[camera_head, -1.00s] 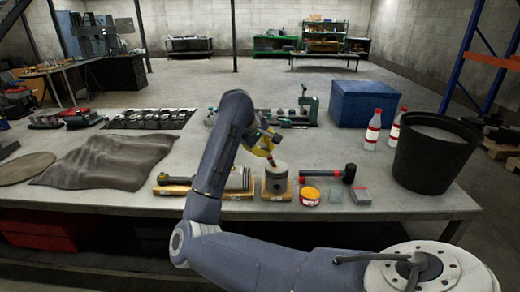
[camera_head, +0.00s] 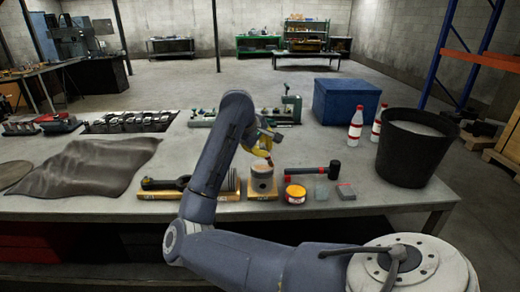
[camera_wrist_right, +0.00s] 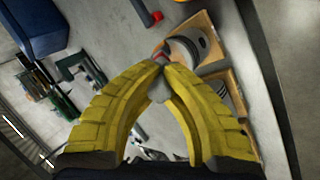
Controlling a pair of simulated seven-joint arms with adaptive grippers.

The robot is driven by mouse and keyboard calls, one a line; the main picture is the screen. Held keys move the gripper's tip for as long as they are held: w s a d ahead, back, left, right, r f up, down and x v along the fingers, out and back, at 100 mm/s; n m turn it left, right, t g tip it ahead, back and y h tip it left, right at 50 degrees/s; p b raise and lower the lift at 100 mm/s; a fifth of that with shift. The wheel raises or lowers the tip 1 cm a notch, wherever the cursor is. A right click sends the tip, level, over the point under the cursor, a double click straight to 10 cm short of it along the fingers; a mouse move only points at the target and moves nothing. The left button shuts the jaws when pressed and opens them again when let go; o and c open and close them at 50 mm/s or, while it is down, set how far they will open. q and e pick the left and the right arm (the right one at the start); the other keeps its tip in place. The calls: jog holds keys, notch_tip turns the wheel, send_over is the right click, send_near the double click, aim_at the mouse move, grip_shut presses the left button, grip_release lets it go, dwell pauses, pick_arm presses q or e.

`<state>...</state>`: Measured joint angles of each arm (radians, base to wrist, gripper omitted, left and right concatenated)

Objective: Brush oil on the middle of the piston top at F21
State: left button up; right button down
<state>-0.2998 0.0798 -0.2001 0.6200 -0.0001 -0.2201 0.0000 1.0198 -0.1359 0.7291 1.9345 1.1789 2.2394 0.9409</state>
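The grey piston (camera_head: 262,182) stands upright on a wooden block near the front edge of the bench; the block's label is too small to read. My right gripper (camera_head: 266,153) has yellow fingers and is above the piston's top. In the right wrist view the fingertips (camera_wrist_right: 160,63) are closed together on a small brush (camera_wrist_right: 161,52) with a reddish part; most of it is hidden by the fingers. The piston also shows in that view (camera_wrist_right: 189,45), just beyond the tips. I cannot tell whether the bristles touch its top. My left gripper is out of view.
A connecting rod (camera_head: 160,184) lies on a wooden block left of the piston. A black bucket (camera_head: 408,155), two bottles and a blue box (camera_head: 345,103) stand farther right.

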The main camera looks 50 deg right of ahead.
jog(key=shift+s+a, duration=0.25)
jog(key=shift+a, duration=0.1)
jog(key=w+a, duration=0.5)
dwell(0.8)
notch_tip(320, 180, up, 6)
dwell(0.9)
jog(key=shift+s+r, duration=0.1)
jog(key=shift+r, duration=1.4)
